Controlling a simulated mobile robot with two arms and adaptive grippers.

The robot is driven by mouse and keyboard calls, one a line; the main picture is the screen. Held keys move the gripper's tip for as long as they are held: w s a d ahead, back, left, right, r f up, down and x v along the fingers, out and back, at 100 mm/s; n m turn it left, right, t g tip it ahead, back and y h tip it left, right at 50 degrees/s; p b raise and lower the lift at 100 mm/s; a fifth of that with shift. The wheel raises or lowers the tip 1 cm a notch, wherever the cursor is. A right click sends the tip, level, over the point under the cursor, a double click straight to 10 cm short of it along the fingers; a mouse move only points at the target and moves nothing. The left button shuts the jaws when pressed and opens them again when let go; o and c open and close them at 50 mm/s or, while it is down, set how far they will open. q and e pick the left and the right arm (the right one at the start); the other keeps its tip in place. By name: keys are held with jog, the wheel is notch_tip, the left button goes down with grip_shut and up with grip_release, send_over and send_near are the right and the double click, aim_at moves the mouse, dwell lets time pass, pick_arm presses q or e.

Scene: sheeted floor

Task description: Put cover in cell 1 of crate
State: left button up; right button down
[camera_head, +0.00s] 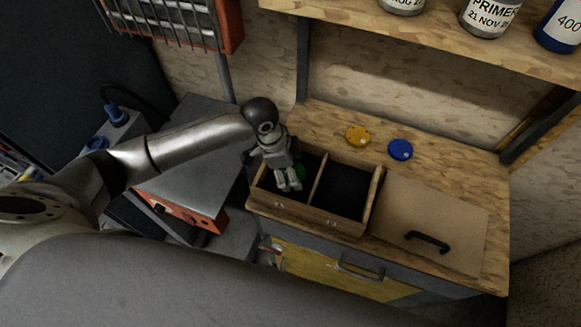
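A wooden crate (308,213) with two cells stands on the wooden worktop. My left gripper (289,184) points down over the crate's left cell. Its fingertips are close together, but I cannot tell if they are shut. A small green object (300,172) shows just behind the fingers in the left cell; the gripper hides part of it, and I cannot tell if they touch. The right cell looks dark and empty. A yellow round cover (358,135) and a blue round cover (400,149) lie flat on the worktop behind the crate. My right gripper is not in view.
A flat brown board (440,207) with a black handle (428,241) lies right of the crate. A shelf (420,42) with several containers overhangs the back. A grey machine (205,165) stands left of the worktop. The worktop right of the blue cover is clear.

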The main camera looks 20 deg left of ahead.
pick_arm(q)
jog(key=shift+o, duration=0.3)
jog(key=shift+a+r, duration=0.1)
jog(key=shift+r, duration=0.4)
jog(key=b+v, duration=0.1)
jog(key=v, duration=1)
jog(key=shift+s+r, duration=0.1)
